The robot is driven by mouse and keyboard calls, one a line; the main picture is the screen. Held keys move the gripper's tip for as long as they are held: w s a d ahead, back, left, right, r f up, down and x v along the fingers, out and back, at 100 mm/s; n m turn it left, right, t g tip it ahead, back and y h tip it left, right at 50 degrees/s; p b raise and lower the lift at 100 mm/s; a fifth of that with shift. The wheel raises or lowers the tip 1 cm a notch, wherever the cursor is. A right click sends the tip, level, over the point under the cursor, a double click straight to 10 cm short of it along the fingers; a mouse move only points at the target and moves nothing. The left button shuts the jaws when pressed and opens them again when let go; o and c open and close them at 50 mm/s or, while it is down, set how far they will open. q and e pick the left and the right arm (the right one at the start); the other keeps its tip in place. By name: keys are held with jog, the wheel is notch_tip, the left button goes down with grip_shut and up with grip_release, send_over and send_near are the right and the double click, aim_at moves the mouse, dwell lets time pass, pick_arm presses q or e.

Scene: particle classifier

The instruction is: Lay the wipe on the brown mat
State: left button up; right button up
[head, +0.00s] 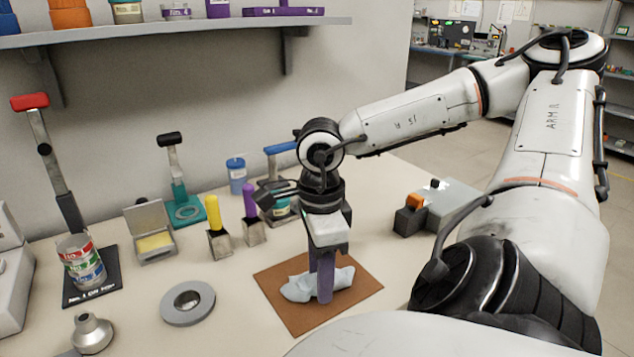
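The wipe (342,277) is a crumpled pale blue cloth. It lies on the brown mat (289,317), near its middle. The mat is flat on the bench. My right gripper (322,296) points straight down over the mat, its fingertips at the wipe. Part of the wipe shows on each side of the fingers. From this side the fingers overlap, so the gap between them and any hold on the wipe cannot be made out. My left gripper is not in view.
A grey ring (174,312) lies left of the mat. Yellow-handled (213,212) and purple-handled (250,203) tools stand behind it. Stacked cans (82,262) stand at the left, under a wall shelf (150,32).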

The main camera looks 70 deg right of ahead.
notch_tip(320, 180, up, 8)
jog(key=s+a+p, duration=0.1)
jog(key=a+p, duration=0.2)
jog(key=p, duration=0.2)
jog(key=shift+s, duration=0.4)
jog(key=c, duration=0.4)
jog(key=shift+w+d+f, duration=0.15)
jog(key=shift+d, duration=0.2)
jog(key=c, duration=0.4)
jog(key=d, duration=0.1)
jog(key=w+d+f, duration=0.1)
jog(key=d, duration=0.2)
jog(key=shift+w+f, duration=0.2)
jog(key=shift+w, duration=0.05)
grip_shut()
jog(key=f, duration=0.3)
jog(key=shift+w+d, duration=0.1)
jog(key=shift+d, duration=0.2)
jog(key=shift+f, duration=0.1)
